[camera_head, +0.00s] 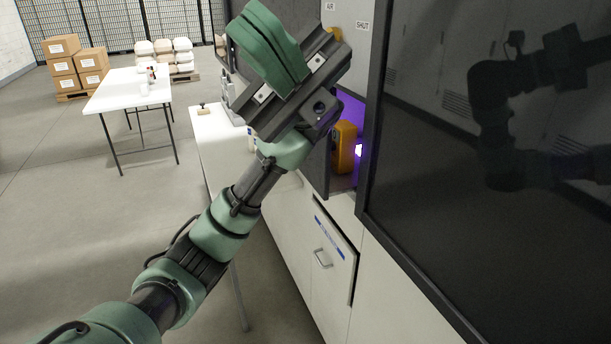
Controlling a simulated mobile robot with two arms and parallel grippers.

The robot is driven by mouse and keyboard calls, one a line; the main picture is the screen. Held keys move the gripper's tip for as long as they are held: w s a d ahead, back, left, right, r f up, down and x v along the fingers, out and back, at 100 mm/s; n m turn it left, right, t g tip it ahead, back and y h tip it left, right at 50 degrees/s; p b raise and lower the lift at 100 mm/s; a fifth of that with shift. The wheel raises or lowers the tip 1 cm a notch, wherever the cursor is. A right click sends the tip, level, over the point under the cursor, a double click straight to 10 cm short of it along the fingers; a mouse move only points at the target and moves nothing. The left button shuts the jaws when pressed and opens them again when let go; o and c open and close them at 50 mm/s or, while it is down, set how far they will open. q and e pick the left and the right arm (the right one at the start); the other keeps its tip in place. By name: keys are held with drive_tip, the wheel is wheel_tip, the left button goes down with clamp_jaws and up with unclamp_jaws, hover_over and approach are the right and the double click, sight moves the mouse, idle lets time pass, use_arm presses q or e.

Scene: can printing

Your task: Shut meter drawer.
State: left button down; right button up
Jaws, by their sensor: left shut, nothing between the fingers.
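The drawer (333,248) is in the white cabinet front at lower centre. It has a white face, a blue label strip near its top and a metal handle (322,258). A dark gap shows along its top and right edge, so its face does not look flush; how far out it stands I cannot tell. A yellow device (345,146), perhaps the meter, stands in a purple-lit bay above the drawer. My left gripper (266,42) is shut and empty, raised above the counter, up and left of the drawer and apart from it. My right gripper is not in view.
A large dark glossy panel (480,190) fills the right side and reflects an arm. A white counter (215,140) runs behind my left arm. A white table (130,88), stacked cartons (78,68) and pale sacks (165,50) stand farther back. The floor at left is clear.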

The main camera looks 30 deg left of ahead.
use_arm(q)
drive_tip(key=w+d+f+n+t+h+b, duration=0.1)
drive_tip(key=w+d+f+n+t+h, duration=0.1)
drive_tip(key=d+f+n+t+h, duration=0.6)
drive_tip(key=w+a+f+n+t+y+b, duration=0.15)
drive_tip(key=w+f+t+y, duration=0.25)
drive_tip(key=w+f+t, duration=0.9)
drive_tip(key=w+a+f+n+t+y+b, duration=0.1)
drive_tip(key=w+a+f+n+t+y, duration=0.2)
drive_tip(key=w+a+f+t, duration=0.35)
drive_tip(key=w+a+n+t+y, duration=0.1)
drive_tip(key=w+a+y, duration=0.2)
drive_tip(key=a, duration=0.3)
drive_tip(key=w+a+r+n+t+y+b, duration=0.1)
drive_tip(key=w+a+y, duration=0.1)
drive_tip(key=a, duration=0.5)
drive_tip(key=w+a+n+t+y, duration=0.1)
drive_tip(key=w+a+y, duration=0.2)
drive_tip(key=a, duration=0.3)
drive_tip(key=shift+w+d+f+p, duration=0.55)
drive_tip(key=shift+w+f, duration=0.75)
drive_tip(key=shift+w, duration=0.2)
drive_tip(key=shift+w+d+f+p, duration=0.45)
drive_tip(key=shift+w+f+p, duration=0.1)
drive_tip(key=shift+w+f, duration=0.85)
drive_tip(key=shift+w+d+f+p, duration=0.55)
drive_tip(key=shift+w+f, duration=0.65)
drive_tip(key=shift+w, duration=0.4)
